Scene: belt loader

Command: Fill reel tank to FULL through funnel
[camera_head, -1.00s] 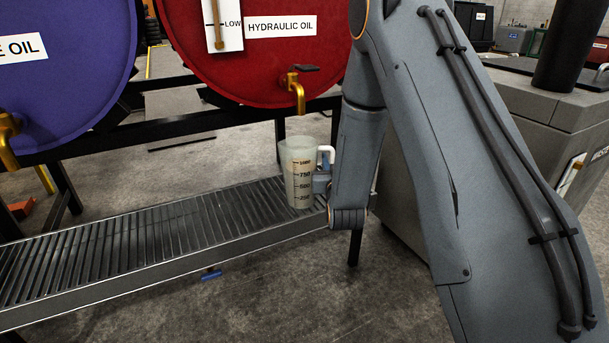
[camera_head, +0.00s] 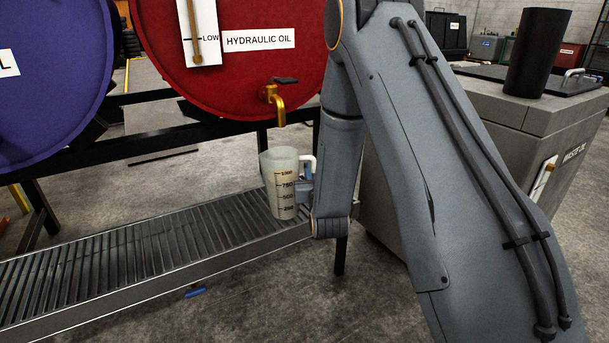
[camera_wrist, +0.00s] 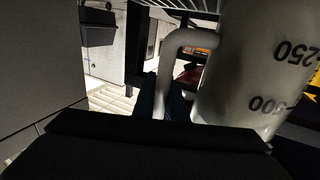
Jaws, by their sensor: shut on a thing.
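A translucent measuring jug (camera_head: 281,190) with black graduations up to 1000 is held nearly upright, slightly tilted, over the right end of the drip grating. My gripper (camera_head: 305,190) is shut on its white handle at the jug's right side. In the wrist view the jug (camera_wrist: 255,70) appears upside down with its handle (camera_wrist: 165,80). The brass tap (camera_head: 276,104) of the red hydraulic oil drum (camera_head: 240,70) hangs above the jug, apart from it. How much liquid is in the jug is unclear. The reel tank and funnel do not show.
The metal drip grating (camera_head: 120,260) runs along the front of the drums. A grey waste oil cabinet (camera_head: 480,130) with a black cylinder (camera_head: 537,52) on top stands right, behind my arm.

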